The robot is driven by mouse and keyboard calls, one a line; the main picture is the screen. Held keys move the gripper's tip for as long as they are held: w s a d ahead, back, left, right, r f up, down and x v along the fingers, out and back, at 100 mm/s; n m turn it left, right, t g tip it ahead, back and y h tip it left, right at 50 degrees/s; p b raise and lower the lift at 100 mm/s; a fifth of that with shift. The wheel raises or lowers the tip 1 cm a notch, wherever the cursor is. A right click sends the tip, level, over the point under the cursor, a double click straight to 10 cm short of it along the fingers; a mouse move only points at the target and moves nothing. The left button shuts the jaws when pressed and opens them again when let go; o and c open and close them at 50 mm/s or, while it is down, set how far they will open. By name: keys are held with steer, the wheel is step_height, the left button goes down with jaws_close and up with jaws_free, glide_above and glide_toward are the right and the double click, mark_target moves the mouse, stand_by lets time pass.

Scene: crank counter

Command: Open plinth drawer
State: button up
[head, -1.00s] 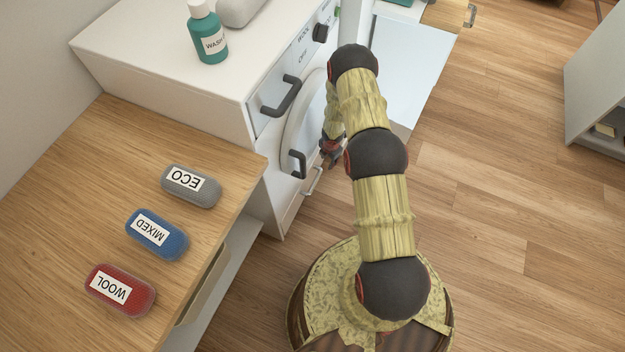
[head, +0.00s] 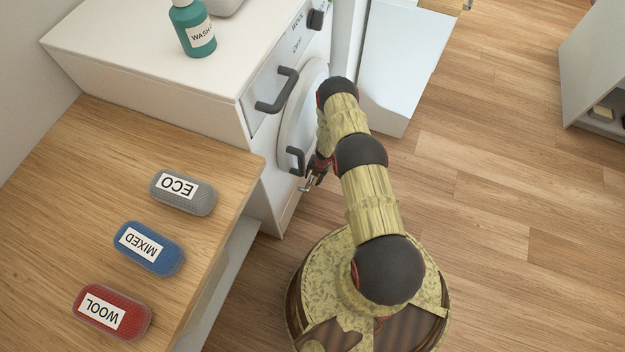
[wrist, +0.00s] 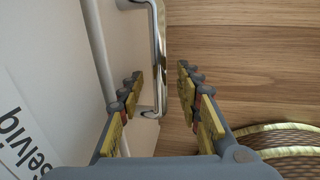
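The plinth drawer is the low white front at the foot of the washing machine (head: 262,175). Its silver bar handle (wrist: 159,55) shows in the wrist view, standing off the drawer front (wrist: 125,45). The handle also shows small in the head view (head: 305,188), partly covered by my gripper. My gripper (wrist: 160,88) is open, one finger on each side of the handle's line, with the lower end of the handle showing between the fingertips. No grip on it is visible. I cannot tell whether either finger touches it. The drawer appears shut.
The round washer door (head: 300,110) and two dark handles, one on the door (head: 295,160) and one above (head: 277,90), are close to my arm. A wooden counter (head: 100,160) holds ECO, MIXED and WOOL pieces. Open wooden floor (head: 490,220) lies to the right.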

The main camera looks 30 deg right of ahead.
steer(key=shift+w+a+f, duration=0.1)
steer(key=shift+f, duration=0.4)
jaws_close()
stand_by(0.7)
